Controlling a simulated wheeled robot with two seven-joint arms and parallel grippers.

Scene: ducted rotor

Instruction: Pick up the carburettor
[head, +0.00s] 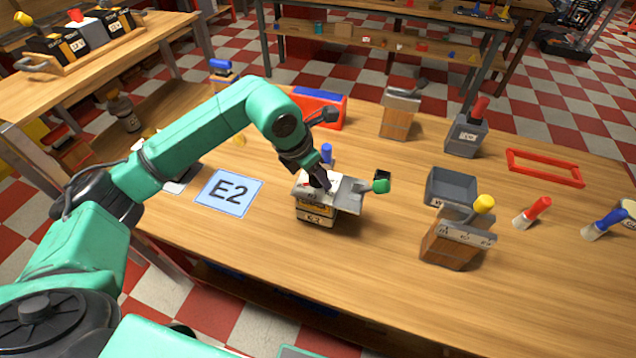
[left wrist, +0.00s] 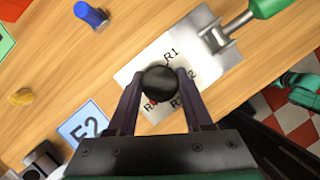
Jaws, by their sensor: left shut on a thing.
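In the left wrist view, the gripper's fingers (left wrist: 160,88) are shut on a round black knob (left wrist: 160,83). The knob stands over a pale plate (left wrist: 205,55) marked R1 and other letters. A grey metal piece with a green handle (head: 381,183) extends from the plate's right side. I cannot tell for certain which part is the carburettor. The fingers partly hide the plate. My right gripper is not in view.
A blue E2 card (head: 228,192) lies left of the block. A blue-topped peg (head: 327,153) stands just behind. A grey tray (head: 452,187) and a wooden block with a yellow knob (head: 455,245) stand to the right. The table's front is clear.

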